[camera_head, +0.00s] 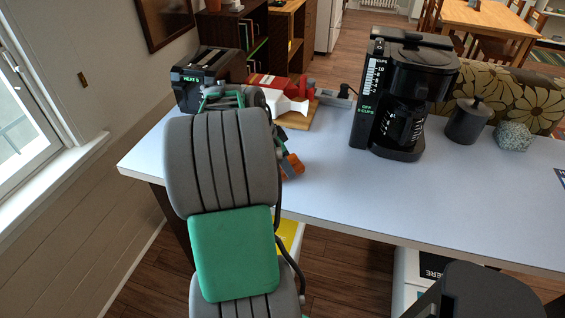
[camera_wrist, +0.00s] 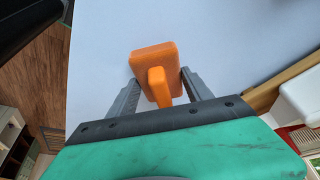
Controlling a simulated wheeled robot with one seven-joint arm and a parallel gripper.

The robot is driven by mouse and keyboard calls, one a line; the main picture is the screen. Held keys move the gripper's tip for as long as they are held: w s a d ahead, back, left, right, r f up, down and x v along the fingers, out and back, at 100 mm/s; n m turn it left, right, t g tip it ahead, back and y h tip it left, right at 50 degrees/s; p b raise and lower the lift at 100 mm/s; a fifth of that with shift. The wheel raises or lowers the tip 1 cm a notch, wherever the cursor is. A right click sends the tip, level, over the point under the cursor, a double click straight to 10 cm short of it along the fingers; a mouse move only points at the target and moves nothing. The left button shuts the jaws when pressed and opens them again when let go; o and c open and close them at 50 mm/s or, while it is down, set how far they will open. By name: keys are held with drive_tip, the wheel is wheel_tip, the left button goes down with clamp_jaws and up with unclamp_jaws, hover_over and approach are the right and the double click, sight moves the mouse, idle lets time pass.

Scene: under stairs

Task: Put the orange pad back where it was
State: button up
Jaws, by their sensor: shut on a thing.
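The orange pad (camera_wrist: 153,60) is a flat orange block with a raised handle. In the wrist view it sits between the two fingers of my gripper (camera_wrist: 157,85), which is shut on it. The pale tabletop (camera_wrist: 105,60) lies behind it; I cannot tell whether the pad touches it. In the head view a small part of the orange pad (camera_head: 293,164) shows just right of my arm, over the table's left part near its front edge. My arm hides most of the gripper there.
A black toaster (camera_head: 205,75) stands at the table's back left. A wooden board (camera_head: 300,119) with red and white items lies behind my gripper. The front middle tabletop is clear.

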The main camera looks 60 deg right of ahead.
drive_tip(key=shift+f+b, duration=0.3)
drive_tip(key=o, duration=1.2)
drive_tip(key=shift+r, duration=0.1)
